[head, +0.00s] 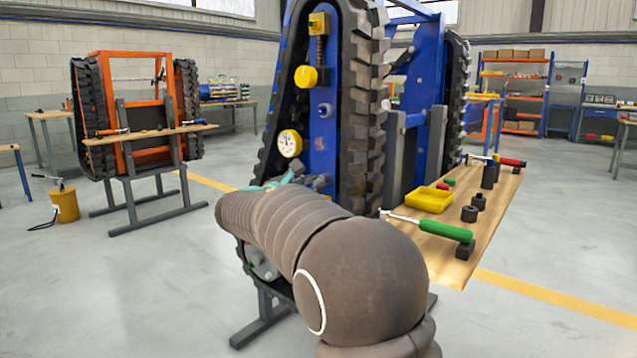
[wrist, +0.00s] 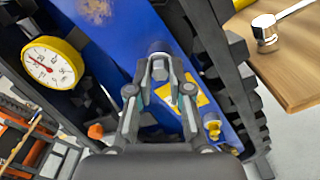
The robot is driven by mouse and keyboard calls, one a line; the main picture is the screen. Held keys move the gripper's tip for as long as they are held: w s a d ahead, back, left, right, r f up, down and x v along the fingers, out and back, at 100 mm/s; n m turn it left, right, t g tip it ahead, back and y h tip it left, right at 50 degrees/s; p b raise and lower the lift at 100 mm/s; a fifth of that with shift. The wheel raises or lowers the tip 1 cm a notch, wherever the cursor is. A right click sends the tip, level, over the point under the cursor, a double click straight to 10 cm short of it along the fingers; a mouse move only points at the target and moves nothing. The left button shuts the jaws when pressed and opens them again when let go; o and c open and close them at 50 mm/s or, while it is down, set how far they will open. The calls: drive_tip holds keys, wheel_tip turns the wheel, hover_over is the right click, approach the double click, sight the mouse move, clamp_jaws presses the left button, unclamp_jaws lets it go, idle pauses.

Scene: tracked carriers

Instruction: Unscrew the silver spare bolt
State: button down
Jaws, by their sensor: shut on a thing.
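My gripper (wrist: 158,72) is in the middle of the wrist view, in front of the blue carrier plate (wrist: 115,45). Its two fingers are closed in on a small grey-silver piece, which I take for the silver spare bolt (wrist: 159,66). The fingers hide much of the bolt, and I cannot tell how deep it sits in the plate. In the head view my own arm covers most of the gripper and the bolt.
A yellow-rimmed gauge (head: 289,143) and a yellow knob (head: 306,76) are on the carrier above my gripper. The black track (head: 362,120) runs close beside it. A wooden bench (head: 455,262) at right holds a yellow tray (head: 430,199), a green-handled tool (head: 446,231) and dark sockets.

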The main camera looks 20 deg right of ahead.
drive_tip(key=c, duration=1.2)
unclamp_jaws()
drive_tip(key=shift+d, duration=0.1)
drive_tip(key=shift+c, duration=0.2)
